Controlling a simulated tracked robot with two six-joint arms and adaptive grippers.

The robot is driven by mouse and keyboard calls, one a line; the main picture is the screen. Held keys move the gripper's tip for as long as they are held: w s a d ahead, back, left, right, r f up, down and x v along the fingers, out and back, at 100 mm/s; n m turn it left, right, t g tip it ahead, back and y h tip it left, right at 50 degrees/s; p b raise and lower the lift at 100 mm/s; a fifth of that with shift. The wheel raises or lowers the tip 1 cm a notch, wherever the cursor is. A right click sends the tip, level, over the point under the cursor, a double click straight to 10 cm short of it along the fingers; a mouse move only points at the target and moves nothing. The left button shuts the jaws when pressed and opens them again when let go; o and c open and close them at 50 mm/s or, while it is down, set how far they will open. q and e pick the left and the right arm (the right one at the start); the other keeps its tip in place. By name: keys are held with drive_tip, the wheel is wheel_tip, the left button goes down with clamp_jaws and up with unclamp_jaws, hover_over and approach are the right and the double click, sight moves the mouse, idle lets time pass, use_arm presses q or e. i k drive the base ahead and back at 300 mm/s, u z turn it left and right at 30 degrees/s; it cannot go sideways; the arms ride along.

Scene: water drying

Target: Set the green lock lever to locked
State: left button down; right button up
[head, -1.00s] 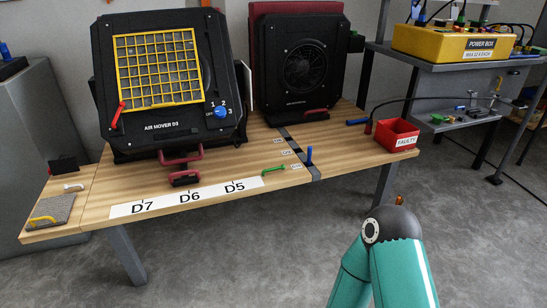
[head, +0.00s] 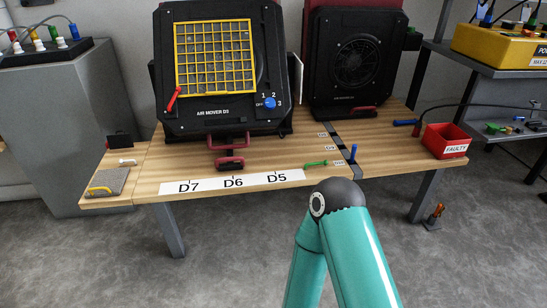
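A green lever (head: 316,163) lies low on the wooden bench near its front edge, just right of the D5 label, slanting slightly. Its right end is beside a small white label (head: 339,162), whose text is too small to read. I cannot tell which lock position the lever is in. A teal arm link of mine stands in front of the bench, its dark elbow just below the lever in the picture. Neither of my grippers shows, and nothing is seen touching the lever.
A blue upright lever (head: 353,153) stands at a dark strip right of the green lever. A black air mover (head: 212,118) and a second fan unit (head: 352,60) stand behind. A red FAULTY bin (head: 446,140) is at the right. Grey floor is open in front.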

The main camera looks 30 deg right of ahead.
sight(326, 162)
drive_tip(key=u, duration=1)
drive_tip(key=k, duration=0.95)
drive_tip(key=z, duration=1.25)
drive_tip(key=i, duration=1.65)
drive_tip(key=z, duration=0.05)
